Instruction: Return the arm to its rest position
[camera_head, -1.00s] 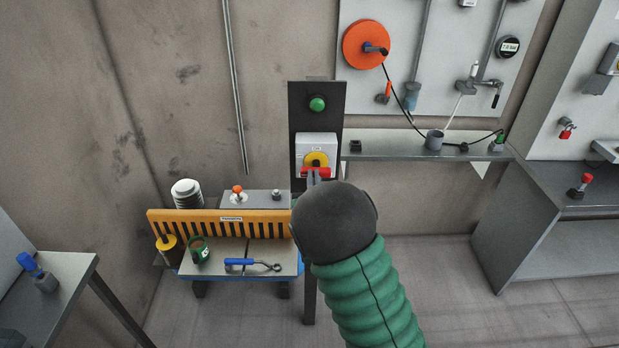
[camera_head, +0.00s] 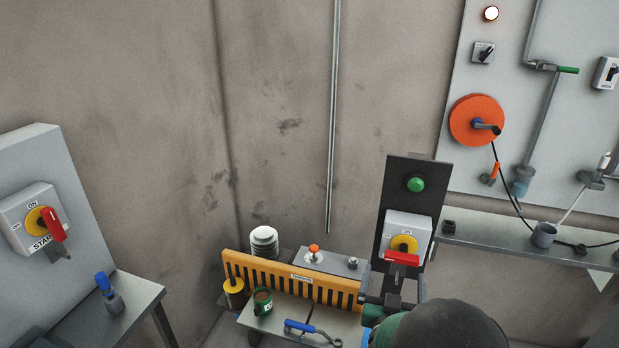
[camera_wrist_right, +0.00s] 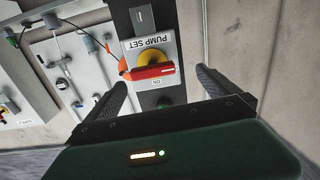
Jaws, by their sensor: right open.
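My right gripper (camera_head: 392,284) is just below and in front of the pump switch box (camera_head: 394,226) in the head view. Its fingers are open and empty. The switch has a yellow hub and a red handle (camera_head: 402,258) lying level. In the right wrist view the two fingers spread apart around empty space (camera_wrist_right: 165,88). The red handle (camera_wrist_right: 152,71) shows beyond them under a "PUMP SET" label that appears upside down. I cannot tell how small the gap to the handle is. My dark, rounded wrist part and green sleeve hide the lower right. My left gripper is not in view.
An orange slotted guard (camera_head: 290,278) and a bench (camera_head: 330,322) with a green mug (camera_head: 263,301) and a blue-handled tool (camera_head: 312,331) stand left of the gripper. A shelf (camera_head: 500,241) and wall board with an orange disc (camera_head: 477,120) lie right. Another red-handled switch (camera_head: 50,224) is far left.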

